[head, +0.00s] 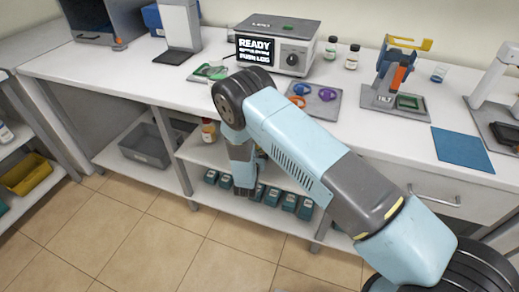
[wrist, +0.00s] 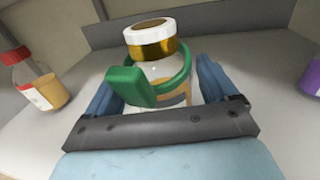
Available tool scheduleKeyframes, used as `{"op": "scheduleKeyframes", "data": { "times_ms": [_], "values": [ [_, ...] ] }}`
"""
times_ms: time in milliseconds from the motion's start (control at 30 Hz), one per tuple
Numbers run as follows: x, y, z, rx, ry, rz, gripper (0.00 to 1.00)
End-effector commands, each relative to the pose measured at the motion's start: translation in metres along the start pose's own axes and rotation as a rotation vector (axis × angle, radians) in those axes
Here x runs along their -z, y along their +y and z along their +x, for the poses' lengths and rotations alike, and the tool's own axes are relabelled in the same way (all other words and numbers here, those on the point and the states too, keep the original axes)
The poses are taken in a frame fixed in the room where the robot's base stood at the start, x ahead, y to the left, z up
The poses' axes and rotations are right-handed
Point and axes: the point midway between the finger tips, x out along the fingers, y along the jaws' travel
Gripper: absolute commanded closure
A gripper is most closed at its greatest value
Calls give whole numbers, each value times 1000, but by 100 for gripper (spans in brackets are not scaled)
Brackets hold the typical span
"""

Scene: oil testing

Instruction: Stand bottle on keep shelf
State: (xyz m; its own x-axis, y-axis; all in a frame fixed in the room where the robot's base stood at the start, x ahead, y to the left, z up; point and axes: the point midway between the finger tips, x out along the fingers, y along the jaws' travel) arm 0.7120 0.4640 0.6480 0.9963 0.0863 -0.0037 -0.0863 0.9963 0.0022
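The bottle (wrist: 168,72) has a white cap, an amber neck and a pale label, with a green ring tag (wrist: 130,85) around its neck. It is upright between the two fingers of my gripper (wrist: 165,90) in the wrist view. The fingers are close on both sides; the tag hides the left contact, so I cannot tell whether they press on it. The bottle's base is hidden. In the head view my gripper reaches down to the shelf (head: 208,153) under the bench, and my arm hides the held spot.
A red-capped bottle (wrist: 35,80) with amber liquid stands at left; a purple object (wrist: 311,78) is at right. A wall closes the back of the shelf. Several dark green-topped boxes (head: 288,202) line the lower shelf. A grey bin (head: 145,148) is further left.

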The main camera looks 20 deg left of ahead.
Motion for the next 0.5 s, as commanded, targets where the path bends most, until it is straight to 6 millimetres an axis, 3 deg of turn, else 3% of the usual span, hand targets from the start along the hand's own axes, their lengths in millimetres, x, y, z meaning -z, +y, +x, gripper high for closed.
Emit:
{"op": "scheduleKeyframes", "data": {
  "times_ms": [100,400,500],
  "values": [
    [0,0,0,0,0,0,2],
    [-2,-1,0,1,0,0,2],
    [-2,0,-9,0,2,-1,2]
  ]
}}
